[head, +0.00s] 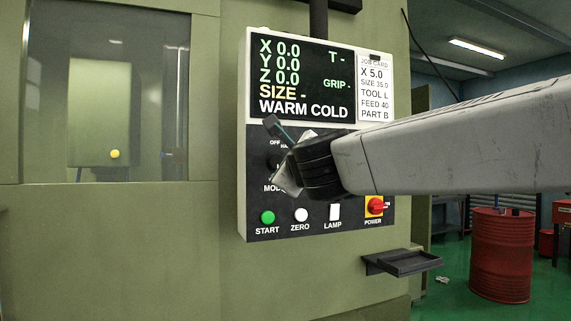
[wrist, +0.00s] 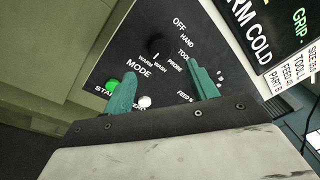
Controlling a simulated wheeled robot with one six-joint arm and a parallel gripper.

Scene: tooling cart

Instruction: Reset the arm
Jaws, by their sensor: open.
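My arm reaches in from the right in the head view and ends in front of the control panel (head: 246,190) of a green machine. My gripper (wrist: 163,68) is open in the wrist view, its two teal fingers apart with nothing between them. A black mode knob (wrist: 155,46) shows beyond the fingers, and I see no contact with it. In the head view my wrist and gripper cover part of the knob area and its labels.
The screen (head: 303,80) reads X, Y and Z 0.0 and "WARM COLD". A small dark shelf (head: 403,263) juts out below right.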

